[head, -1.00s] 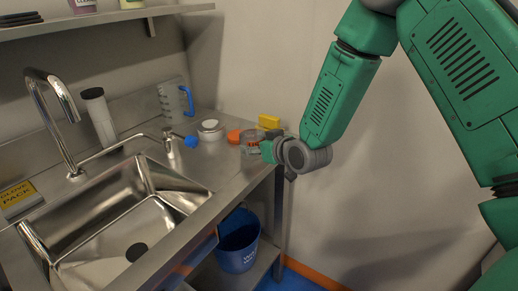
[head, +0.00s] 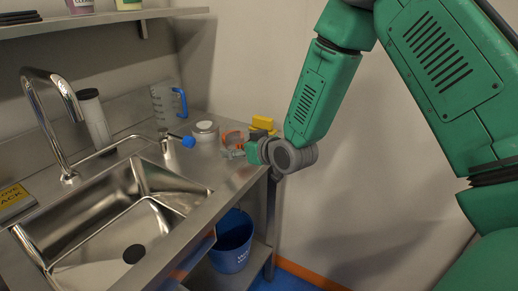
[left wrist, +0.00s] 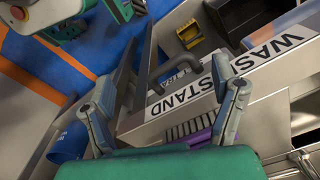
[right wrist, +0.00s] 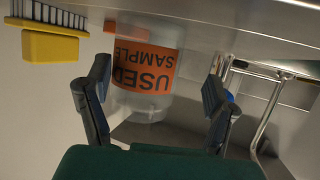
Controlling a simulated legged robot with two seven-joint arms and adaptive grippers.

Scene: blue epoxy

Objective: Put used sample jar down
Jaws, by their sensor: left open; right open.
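The used sample jar (right wrist: 143,85) is clear with an orange label reading "USED SAMPLE". It shows upside down in the right wrist view, on the steel counter. My right gripper (right wrist: 160,95) is open, with one finger on each side of the jar; I see a gap on the right side. In the head view my right gripper (head: 243,150) is at the counter's right end and partly hides the jar. My left gripper (left wrist: 170,100) shows only in the left wrist view, open and with nothing clearly held.
On the counter are a yellow brush (head: 263,123), a white-topped container (head: 205,131) and a clear jug with a blue handle (head: 166,103). The sink (head: 130,210) and tap (head: 50,115) lie left. A blue bucket (head: 233,242) stands below the counter.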

